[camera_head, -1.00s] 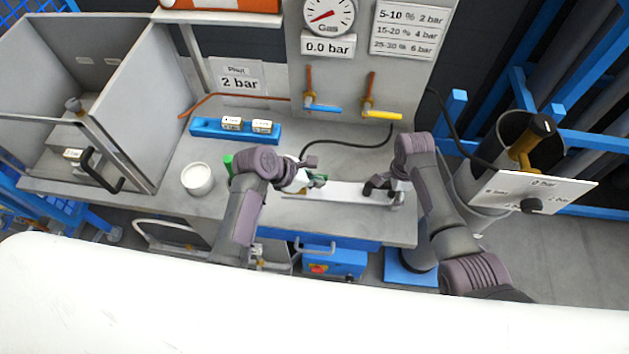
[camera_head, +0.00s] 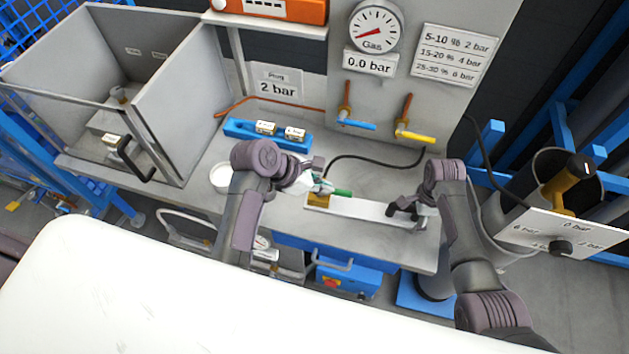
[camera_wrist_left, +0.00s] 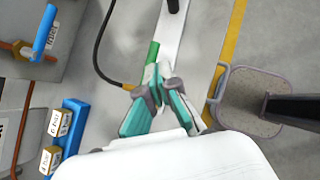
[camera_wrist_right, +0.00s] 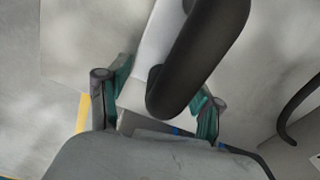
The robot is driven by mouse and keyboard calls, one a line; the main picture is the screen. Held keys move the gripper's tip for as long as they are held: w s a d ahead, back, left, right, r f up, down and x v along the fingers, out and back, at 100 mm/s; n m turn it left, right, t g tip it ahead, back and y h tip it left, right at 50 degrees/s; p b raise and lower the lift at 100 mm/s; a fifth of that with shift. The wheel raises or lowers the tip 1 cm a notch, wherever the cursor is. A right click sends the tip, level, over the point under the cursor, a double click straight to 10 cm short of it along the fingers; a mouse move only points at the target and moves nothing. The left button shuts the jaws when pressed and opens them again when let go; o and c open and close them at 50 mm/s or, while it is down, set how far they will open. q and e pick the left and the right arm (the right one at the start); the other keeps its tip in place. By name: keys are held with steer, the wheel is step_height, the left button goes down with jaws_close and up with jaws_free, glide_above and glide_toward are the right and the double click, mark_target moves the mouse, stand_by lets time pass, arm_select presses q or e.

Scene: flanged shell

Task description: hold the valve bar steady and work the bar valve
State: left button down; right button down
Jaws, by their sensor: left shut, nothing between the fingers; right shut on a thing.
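The valve bar (camera_head: 370,208) is a long pale bar lying on the grey bench. At its left end is a brass valve (camera_head: 318,201) with a green lever (camera_head: 342,193) pointing right, roughly along the bar. My left gripper (camera_head: 322,187) is shut and empty, right at the valve. In the left wrist view, its fingertips (camera_wrist_left: 158,72) lie beside the green lever (camera_wrist_left: 152,52); I cannot tell whether they touch it. My right gripper (camera_head: 402,210) is shut on the bar's right end. The right wrist view shows the bar (camera_wrist_right: 152,45) and a black handle (camera_wrist_right: 195,55) between its fingers.
Blue (camera_head: 356,124) and yellow (camera_head: 414,136) wall taps are behind the bar, with a black hose (camera_head: 380,158) on the bench. A round vessel (camera_head: 560,165) stands at right.

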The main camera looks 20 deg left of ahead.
steer(key=shift+d, duration=0.1)
arm_select(q)
steer(key=v, duration=0.4)
steer(key=shift+f, duration=0.1)
arm_select(e)
steer(key=shift+c, duration=0.6)
jaws_free()
arm_select(q)
steer(key=shift+w, duration=0.1)
arm_select(e)
steer(key=shift+r, duration=0.1)
